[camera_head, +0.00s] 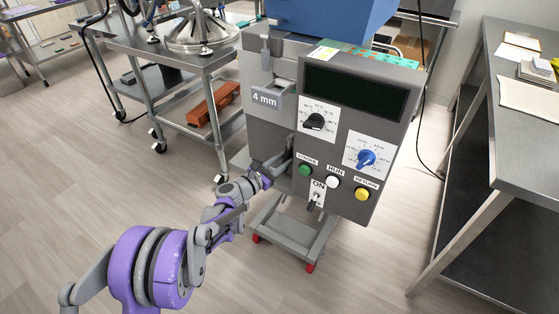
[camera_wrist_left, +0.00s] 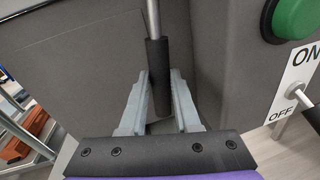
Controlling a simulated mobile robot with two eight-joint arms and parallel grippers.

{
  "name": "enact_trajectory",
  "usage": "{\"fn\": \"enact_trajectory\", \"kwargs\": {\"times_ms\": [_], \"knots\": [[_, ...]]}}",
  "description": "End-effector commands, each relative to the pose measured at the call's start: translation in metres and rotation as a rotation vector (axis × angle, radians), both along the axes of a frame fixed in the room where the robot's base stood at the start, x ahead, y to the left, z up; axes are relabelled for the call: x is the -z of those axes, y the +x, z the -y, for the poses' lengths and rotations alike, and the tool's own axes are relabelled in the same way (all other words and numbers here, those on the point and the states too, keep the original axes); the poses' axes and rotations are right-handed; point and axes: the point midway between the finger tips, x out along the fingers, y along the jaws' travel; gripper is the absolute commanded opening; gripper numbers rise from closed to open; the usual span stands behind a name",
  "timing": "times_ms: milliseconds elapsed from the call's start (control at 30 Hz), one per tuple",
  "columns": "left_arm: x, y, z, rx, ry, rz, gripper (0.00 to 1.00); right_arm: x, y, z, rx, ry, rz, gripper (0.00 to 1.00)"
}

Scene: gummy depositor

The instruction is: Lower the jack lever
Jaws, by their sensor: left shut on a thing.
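The jack lever, a thin metal rod with a black grip (camera_wrist_left: 157,62), hangs down along the grey side of the depositor in the left wrist view. My left gripper (camera_wrist_left: 160,88) is shut on the black grip, with one grey finger on either side of it. In the head view my left gripper (camera_head: 279,161) is at the lower left side of the depositor (camera_head: 352,105), beside the front panel. The lever is hard to make out there behind the gripper. My right gripper is not in view.
The front panel has a green button (camera_head: 305,170), a white button, a yellow button (camera_head: 362,194) and an ON/OFF switch (camera_head: 314,203) close to my left gripper. A metal cart (camera_head: 150,45) stands at left and a steel table (camera_head: 530,130) at right. Floor in front is clear.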

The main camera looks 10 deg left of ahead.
Motion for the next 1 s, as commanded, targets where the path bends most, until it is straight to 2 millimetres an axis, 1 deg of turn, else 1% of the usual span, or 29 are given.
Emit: {"fn": "enact_trajectory", "kwargs": {"times_ms": [33,533,567,600,700,1000], "knots": [[-0.0032,0.0002,0.0018,0.001,-0.017,-0.001,0.00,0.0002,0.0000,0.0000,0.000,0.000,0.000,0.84],[-0.0034,-0.0002,0.0019,-0.001,-0.032,-0.007,0.00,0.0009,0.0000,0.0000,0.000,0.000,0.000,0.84],[-0.0034,-0.0002,0.0018,-0.001,-0.032,-0.007,0.36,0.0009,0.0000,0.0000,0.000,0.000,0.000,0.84],[-0.0032,-0.0003,0.0018,-0.001,-0.031,-0.006,0.43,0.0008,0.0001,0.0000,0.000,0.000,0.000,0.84],[-0.0023,-0.0004,0.0014,-0.002,-0.029,-0.007,0.60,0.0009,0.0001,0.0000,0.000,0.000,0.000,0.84],[-0.0010,-0.0014,0.0003,-0.003,-0.025,-0.007,0.60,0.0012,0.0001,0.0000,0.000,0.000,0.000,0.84]]}}
